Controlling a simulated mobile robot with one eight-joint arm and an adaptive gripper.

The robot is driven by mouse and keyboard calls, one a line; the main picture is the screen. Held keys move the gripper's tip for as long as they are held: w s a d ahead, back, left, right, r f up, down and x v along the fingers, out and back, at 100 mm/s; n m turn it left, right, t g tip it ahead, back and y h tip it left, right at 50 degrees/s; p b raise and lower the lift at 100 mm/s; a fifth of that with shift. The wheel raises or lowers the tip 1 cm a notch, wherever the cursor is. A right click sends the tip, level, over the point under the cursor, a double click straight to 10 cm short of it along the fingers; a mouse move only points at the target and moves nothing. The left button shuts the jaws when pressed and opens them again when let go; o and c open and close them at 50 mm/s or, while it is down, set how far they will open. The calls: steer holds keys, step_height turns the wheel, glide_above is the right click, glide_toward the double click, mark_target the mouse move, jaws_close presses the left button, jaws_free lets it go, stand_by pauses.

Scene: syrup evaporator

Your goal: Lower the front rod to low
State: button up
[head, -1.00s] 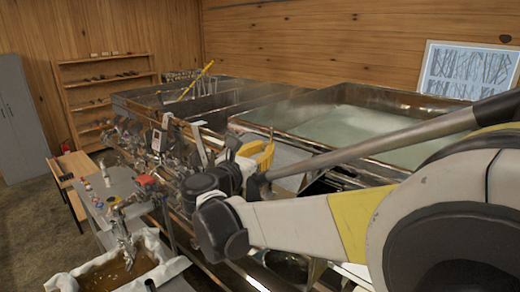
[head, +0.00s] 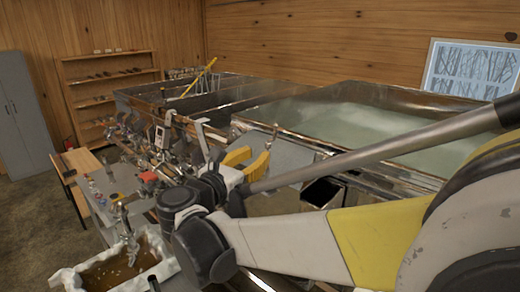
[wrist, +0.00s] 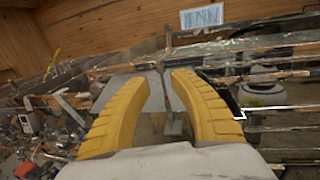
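A thin upright metal rod (wrist: 168,45), which looks like the front rod, stands beyond and between my fingers in the wrist view. Its lower end carries a small grey block (wrist: 173,123). In the head view a thin rod with a hooked top (head: 274,135) rises just past my fingertips. My gripper (head: 259,153) is open, its two yellow fingers apart, at the near side of the evaporator. It also shows in the wrist view (wrist: 158,78). I cannot tell how far the rod is from the fingertips. No contact is visible.
The evaporator pan (head: 365,125) holds pale steaming liquid behind my gripper. Valves and fittings (head: 150,150) crowd the left of it. A dark open box (head: 322,192) sits right of my gripper. A white-lined tub of brown liquid (head: 115,270) stands at lower left.

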steer(key=v, duration=0.5)
steer(key=shift+s+a, duration=0.25)
steer(key=shift+s, duration=0.05)
steer(key=s+d+f+m+g+y+b, duration=0.1)
steer(key=s+d+f+m+g+b, duration=0.2)
steer(key=d+f+b, duration=0.45)
steer(key=s+d+f+m+g+y+b, duration=0.15)
steer(key=d+f+m+b, duration=0.4)
steer(key=f, duration=0.55)
steer(key=s+d+f+m+g+y+b, duration=0.15)
steer(key=s+d+f+m+b, duration=0.35)
steer(key=f, duration=0.5)
steer(key=s+f+m+y+b, duration=0.2)
steer(key=s+f+m+b, duration=0.1)
steer(key=f+m+b, duration=0.2)
steer(key=s+d+f+m+g+y+b, duration=0.1)
steer(key=s+f+m+b, duration=0.3)
steer(key=f, duration=0.5)
steer(key=s+d+f+m+y+b, duration=0.1)
steer(key=s+f+m+y+b, duration=0.1)
steer(key=s+f+m+b, duration=0.2)
step_height(320, 180, down, 3)
steer(key=m+b, duration=0.2)
steer(key=m, duration=0.1)
steer(key=shift+d+f+g+y, duration=0.15)
steer(key=shift+f+g+y, duration=0.05)
steer(key=shift+g+y, duration=0.2)
